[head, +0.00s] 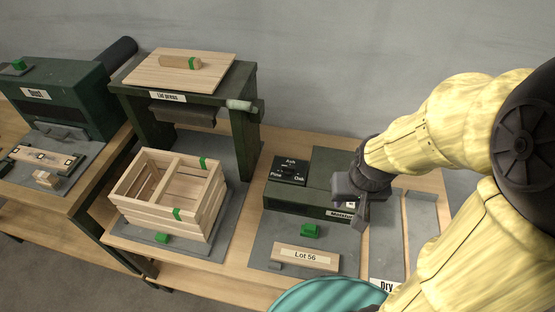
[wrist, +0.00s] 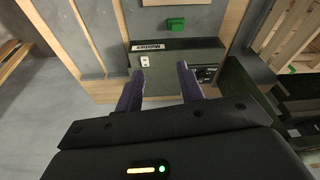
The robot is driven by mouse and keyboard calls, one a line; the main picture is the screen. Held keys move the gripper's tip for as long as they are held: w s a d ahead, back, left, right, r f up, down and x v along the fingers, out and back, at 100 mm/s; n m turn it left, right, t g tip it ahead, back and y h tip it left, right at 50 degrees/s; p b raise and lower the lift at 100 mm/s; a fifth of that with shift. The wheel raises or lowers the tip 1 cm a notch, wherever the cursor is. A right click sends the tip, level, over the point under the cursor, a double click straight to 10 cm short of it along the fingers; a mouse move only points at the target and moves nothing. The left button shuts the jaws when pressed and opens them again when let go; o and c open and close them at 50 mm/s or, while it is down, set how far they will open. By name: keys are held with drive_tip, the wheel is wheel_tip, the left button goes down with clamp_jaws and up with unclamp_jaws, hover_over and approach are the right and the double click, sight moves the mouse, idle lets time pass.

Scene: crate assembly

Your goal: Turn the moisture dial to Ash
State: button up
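The moisture meter is a dark green box (head: 325,178) on a grey mat in the head view. On its lower left top sits a black dial panel (head: 290,169), marked Ash at the top, Pine at the left and Oak at the right. The dial's pointer is too small to read. My gripper (head: 350,205) is above the right end of the box, to the right of the panel. In the wrist view my gripper (wrist: 160,71) is open and empty, its fingers over the box (wrist: 170,56). The panel (wrist: 207,73) shows beside the right finger, partly hidden.
A Lot 56 wooden block (head: 306,257) and a green piece (head: 310,231) lie in front of the meter. A slatted crate (head: 125,203) stands at the left before the lid press (head: 190,99). A teal round object (head: 325,298) is at the front edge.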

sight(289, 166)
idle(0.3)
drive_tip(key=w+a+f+n+y+b, duration=0.1)
drive_tip(key=w+a+f+n+b, duration=0.1)
drive_tip(key=w+n+b, duration=0.3)
drive_tip(key=w+a+f+n+g+y+b, duration=0.1)
drive_tip(key=w+n+b, duration=0.4)
drive_tip(key=w, duration=0.8)
drive_tip(key=w+a+f+n+y+b, duration=0.2)
drive_tip(key=w+a+f+n+b, duration=0.1)
drive_tip(key=w, duration=0.7)
drive_tip(key=f+n+b, duration=0.1)
drive_tip(key=n+b, duration=0.1)
drive_tip(key=shift+n+g+y, duration=0.3)
drive_tip(key=shift+n+g, duration=0.1)
drive_tip(key=shift+a+f, duration=0.1)
drive_tip(key=shift+f, duration=0.1)
drive_tip(key=b+x, duration=0.1)
drive_tip(key=x, duration=1.6)
drive_tip(key=shift+f, duration=0.15)
clamp_jaws()
